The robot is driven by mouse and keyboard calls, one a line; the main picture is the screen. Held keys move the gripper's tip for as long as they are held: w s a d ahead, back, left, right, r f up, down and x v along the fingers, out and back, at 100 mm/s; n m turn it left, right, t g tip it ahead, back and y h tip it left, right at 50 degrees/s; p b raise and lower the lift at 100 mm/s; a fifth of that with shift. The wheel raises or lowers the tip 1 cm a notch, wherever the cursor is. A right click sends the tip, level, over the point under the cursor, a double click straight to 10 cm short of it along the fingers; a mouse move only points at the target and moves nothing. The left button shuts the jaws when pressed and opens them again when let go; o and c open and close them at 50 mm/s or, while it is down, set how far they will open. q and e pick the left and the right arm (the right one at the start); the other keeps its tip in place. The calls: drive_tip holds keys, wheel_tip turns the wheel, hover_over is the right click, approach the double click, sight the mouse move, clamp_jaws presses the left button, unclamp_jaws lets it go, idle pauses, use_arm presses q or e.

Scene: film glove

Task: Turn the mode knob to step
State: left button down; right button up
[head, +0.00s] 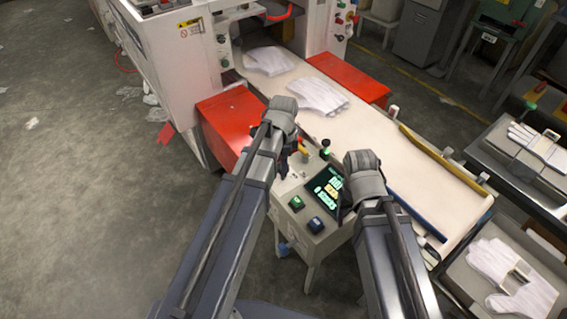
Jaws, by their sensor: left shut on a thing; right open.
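The control box (283,221) stands at the near end of the conveyor, with a lit display (328,188), a green button (296,203) and a blue button (316,224). My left gripper (285,160) points down at the upper left of its panel. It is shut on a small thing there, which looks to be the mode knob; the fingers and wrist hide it. The knob's setting cannot be read. My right gripper (346,202) is open near the right edge of the display, its fingers largely hidden by its wrist. It holds nothing that I can see.
A yellow part (302,148) and a green-topped part (325,153) stand behind the panel. White gloves (317,96) lie on the conveyor belt (365,135). Red covers (228,122) flank the machine. Trays with gloves (515,275) stand at right. The floor at left is mostly open.

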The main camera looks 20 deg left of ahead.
idle(0.5)
use_arm(q)
drive_tip(key=shift+c, duration=1.4)
unclamp_jaws()
drive_tip(key=shift+r, duration=0.15)
wheel_tip(320, 180, up, 8)
drive_tip(key=p, duration=0.8)
drive_tip(key=shift+f, duration=0.2)
